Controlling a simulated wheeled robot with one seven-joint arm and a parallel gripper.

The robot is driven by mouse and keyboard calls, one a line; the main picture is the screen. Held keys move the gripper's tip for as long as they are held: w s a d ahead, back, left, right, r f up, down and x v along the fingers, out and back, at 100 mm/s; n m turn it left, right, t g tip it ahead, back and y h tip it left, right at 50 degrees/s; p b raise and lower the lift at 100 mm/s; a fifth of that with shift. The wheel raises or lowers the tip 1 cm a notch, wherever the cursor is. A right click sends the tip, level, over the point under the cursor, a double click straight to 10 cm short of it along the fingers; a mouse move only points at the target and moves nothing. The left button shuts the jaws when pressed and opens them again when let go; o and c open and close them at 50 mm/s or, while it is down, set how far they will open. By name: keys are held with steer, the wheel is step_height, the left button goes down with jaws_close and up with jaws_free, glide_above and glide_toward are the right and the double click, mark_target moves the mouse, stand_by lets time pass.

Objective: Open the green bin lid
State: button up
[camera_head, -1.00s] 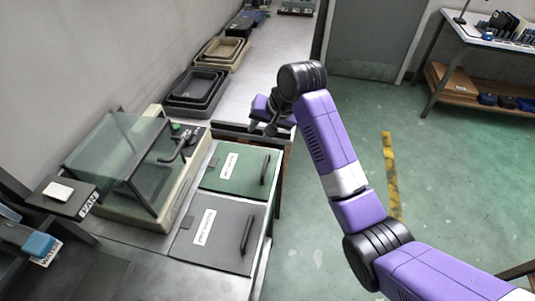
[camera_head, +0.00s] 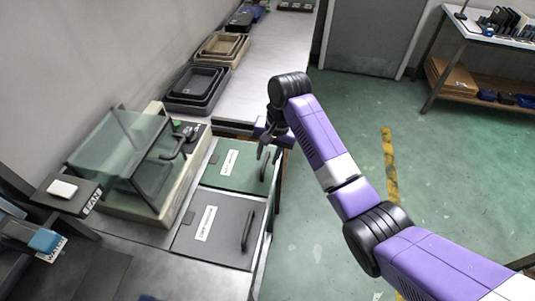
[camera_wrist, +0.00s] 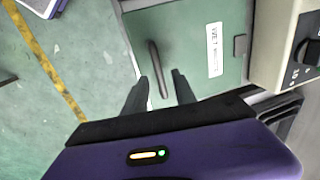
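The green bin lid (camera_head: 228,181) lies shut on the counter beside the grey lid. It has a white label and a dark bar handle (camera_head: 265,166) near its right edge. In the wrist view the green lid (camera_wrist: 184,22) fills the top middle, with its handle (camera_wrist: 156,66) upright in the picture. My gripper (camera_head: 268,150) is over the lid's far right part, close to the handle. In the wrist view my gripper (camera_wrist: 160,84) is open, its two fingertips apart on either side of the handle's near end. Whether they touch the handle is unclear.
A grey lid (camera_head: 213,246) with its own handle adjoins the green one. A machine with a clear cover (camera_head: 120,145) stands to the left. Nested trays (camera_head: 193,88) sit farther back. Open floor (camera_head: 330,240) lies to the right of the counter.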

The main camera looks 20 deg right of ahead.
steer(key=shift+f, duration=0.15)
jaws_close()
stand_by(1.4)
